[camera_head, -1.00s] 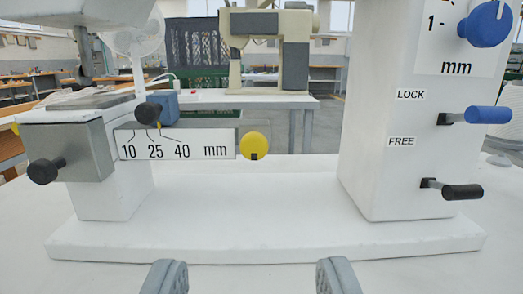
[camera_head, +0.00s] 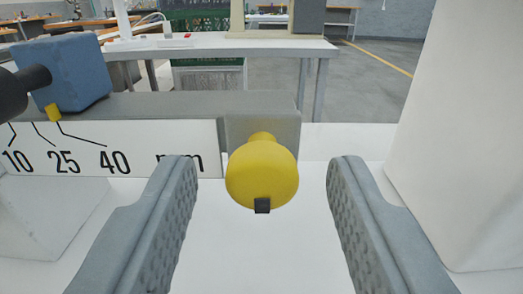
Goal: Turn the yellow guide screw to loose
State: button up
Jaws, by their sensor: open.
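The yellow guide screw (camera_head: 262,177) is a round knob at the right end of the grey guide bar (camera_head: 190,104). A small black mark shows at the bottom of its face. My gripper (camera_head: 262,190) is open, with one ridged grey finger to the left of the knob and one to the right. There is a gap on both sides, and neither finger touches the knob. Whether the fingertips reach as far forward as the knob is hard to tell.
A white scale plate (camera_head: 110,148) marked 10, 25, 40 runs left of the knob, partly behind my left finger. A blue slider block (camera_head: 72,72) with a black knob (camera_head: 22,90) sits at far left. The white press column (camera_head: 450,150) stands at right.

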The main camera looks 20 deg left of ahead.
jog(key=shift+w, duration=0.15)
jog(key=shift+c, duration=0.3)
jog(key=c, duration=0.9)
